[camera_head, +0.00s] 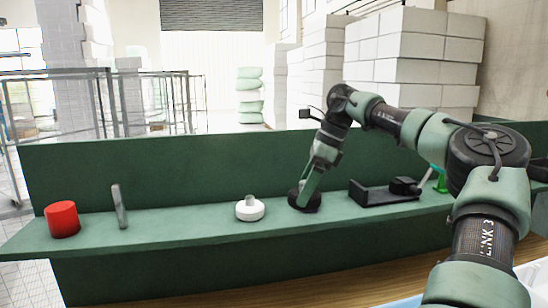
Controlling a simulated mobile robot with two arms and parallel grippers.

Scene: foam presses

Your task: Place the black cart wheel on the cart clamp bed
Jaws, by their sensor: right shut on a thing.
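The black cart wheel (312,204) is a dark round disc on the green shelf, right of the middle in the head view. My right gripper (302,194) reaches down to it and is shut on it, hiding part of its top. The wheel is at shelf height; I cannot tell whether it touches the shelf. The black cart clamp bed (378,196) lies on the shelf just right of the wheel, a flat dark base with a raised block at its right end. Its top looks bare. My left gripper is not in view.
A white wheel (250,210) with a grey hub stands left of the black wheel. Farther left are an upright grey metal piece (119,206) and a red cylinder (62,219). A green object (441,182) is right of the bed. A green panel (190,169) rises behind the shelf (180,231).

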